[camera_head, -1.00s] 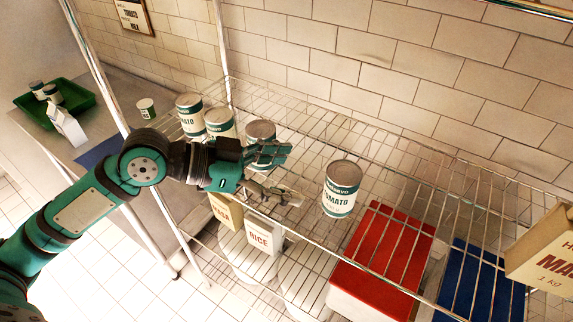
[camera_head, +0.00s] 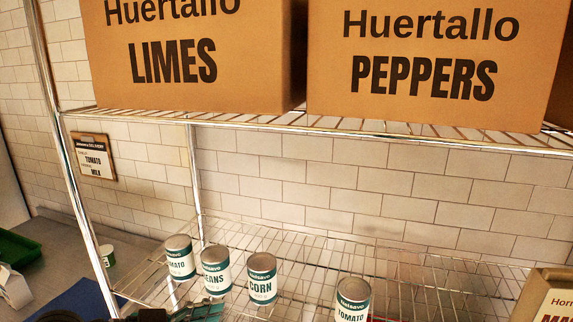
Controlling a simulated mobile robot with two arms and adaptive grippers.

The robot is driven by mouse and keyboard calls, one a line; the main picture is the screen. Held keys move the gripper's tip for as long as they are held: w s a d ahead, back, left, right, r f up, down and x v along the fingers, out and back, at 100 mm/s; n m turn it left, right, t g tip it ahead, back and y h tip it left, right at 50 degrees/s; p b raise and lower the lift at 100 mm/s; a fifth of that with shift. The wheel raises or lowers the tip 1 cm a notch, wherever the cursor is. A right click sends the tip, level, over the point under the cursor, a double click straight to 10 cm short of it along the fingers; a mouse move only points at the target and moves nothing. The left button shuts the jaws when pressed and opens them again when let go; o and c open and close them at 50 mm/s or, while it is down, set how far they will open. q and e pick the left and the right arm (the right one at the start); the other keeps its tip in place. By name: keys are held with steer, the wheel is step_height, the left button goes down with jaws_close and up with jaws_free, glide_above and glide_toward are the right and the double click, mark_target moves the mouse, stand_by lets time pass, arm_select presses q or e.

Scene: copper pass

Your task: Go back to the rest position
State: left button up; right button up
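My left gripper (camera_head: 203,311) shows only in part at the bottom edge, in front of the cans on the wire shelf. Most of it is cut off by the frame, so I cannot tell how its fingers stand. My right gripper is not in view. A tomato can (camera_head: 180,258), a beans can (camera_head: 216,271) and a corn can (camera_head: 262,279) stand upright in a row on the shelf. Another tomato can (camera_head: 352,300) stands apart to their right.
An upper wire shelf (camera_head: 400,128) holds a limes box (camera_head: 200,60) and a peppers box (camera_head: 430,65). A shelf post (camera_head: 70,160) rises at left. A clipboard (camera_head: 94,160) hangs on the tiled wall. A carton (camera_head: 548,298) is at bottom right. A green tray (camera_head: 15,247) sits at far left.

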arm_select(q)
steer(key=s+f+n+y, duration=0.3)
steer(key=f+n+y, duration=0.1)
steer(key=f, duration=1)
steer(key=s+a+f+n+g+y, duration=0.3)
steer(key=s+a+f+n+y, duration=0.6)
steer(key=s+f, duration=0.45)
step_height(320, 180, down, 24)
steer(key=m+h, duration=0.1)
steer(key=m, duration=0.2)
steer(key=s+a+f+g+b, duration=0.1)
steer(key=s+f, duration=0.8)
steer(key=s+a+f+g, duration=0.1)
steer(key=s+a+f, duration=0.1)
steer(key=s+f, duration=0.7)
steer(key=shift+a+f+b, duration=0.3)
steer(key=shift+f+b, duration=0.05)
steer(key=shift+f, duration=0.4)
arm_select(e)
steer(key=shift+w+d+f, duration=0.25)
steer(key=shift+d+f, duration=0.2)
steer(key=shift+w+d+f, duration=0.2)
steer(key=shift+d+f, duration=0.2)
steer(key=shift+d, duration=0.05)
